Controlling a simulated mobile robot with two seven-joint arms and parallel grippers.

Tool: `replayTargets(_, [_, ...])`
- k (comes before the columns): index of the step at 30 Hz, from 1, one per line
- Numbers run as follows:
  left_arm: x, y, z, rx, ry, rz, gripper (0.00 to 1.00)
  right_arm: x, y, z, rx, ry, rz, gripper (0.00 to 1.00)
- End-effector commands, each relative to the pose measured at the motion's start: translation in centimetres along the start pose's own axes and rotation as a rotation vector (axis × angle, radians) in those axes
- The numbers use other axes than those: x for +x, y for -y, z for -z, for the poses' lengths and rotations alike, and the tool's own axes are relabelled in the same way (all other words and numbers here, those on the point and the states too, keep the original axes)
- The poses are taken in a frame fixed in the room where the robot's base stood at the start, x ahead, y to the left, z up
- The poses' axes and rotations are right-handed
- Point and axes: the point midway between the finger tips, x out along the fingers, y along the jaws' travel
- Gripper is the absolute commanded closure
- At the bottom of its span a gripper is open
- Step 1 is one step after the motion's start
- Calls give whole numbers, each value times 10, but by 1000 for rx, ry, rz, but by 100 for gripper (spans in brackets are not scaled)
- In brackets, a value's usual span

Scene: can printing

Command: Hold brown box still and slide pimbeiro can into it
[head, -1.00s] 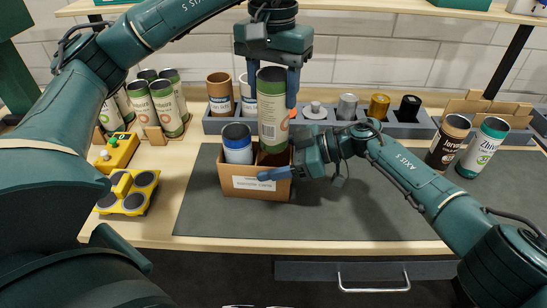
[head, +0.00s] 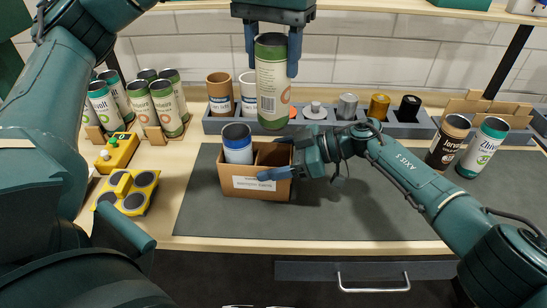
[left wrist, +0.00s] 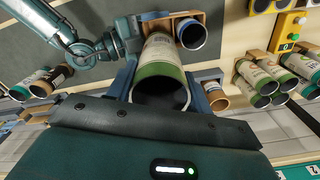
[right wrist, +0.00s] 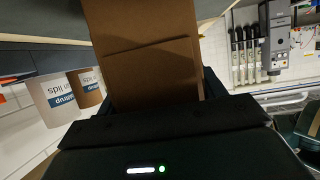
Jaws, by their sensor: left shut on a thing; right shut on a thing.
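The brown box (head: 240,188) stands on the dark mat with a white label on its front. A blue and white can (head: 238,147) sits in its left compartment; its right compartment is empty. My right gripper (head: 285,168) is shut on the right end of the box, which also shows in the right wrist view (right wrist: 155,70). My left gripper (head: 271,50) is shut on a cream and green can (head: 271,85), likely the pimbeiro can. It holds the can upright above and behind the right compartment, clear of the box. The can also shows in the left wrist view (left wrist: 162,70).
A grey rack (head: 330,127) behind the mat holds cups and several small lids. Green and cream cans (head: 163,105) stand at the left beside yellow devices (head: 128,193). Two cans (head: 482,148) stand at the right. The mat (head: 340,215) is clear in front.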

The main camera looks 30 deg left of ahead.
Motion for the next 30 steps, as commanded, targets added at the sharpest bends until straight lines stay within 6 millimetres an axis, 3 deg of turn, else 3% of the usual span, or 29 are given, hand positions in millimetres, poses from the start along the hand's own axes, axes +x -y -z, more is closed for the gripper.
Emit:
replayTargets(8, [-1, 0, 0, 0, 1, 0, 80, 0, 0, 0, 0, -1, 0, 54])
replayTargets(9, [-1, 0, 0, 0, 1, 0, 80, 0, 0, 0, 0, -1, 0, 28])
replayTargets(17, [-1, 0, 0, 1, 1, 0, 80, 0, 0, 0, 0, 0, 0, 7])
replayTargets(25, [-1, 0, 0, 1, 1, 0, 80, -2, 0, 0, 0, 0, 0, 6])
replayTargets(30, [-1, 0, 0, 1, 1, 0, 80, -21, -1, -1, 0, 1, -3, 6])
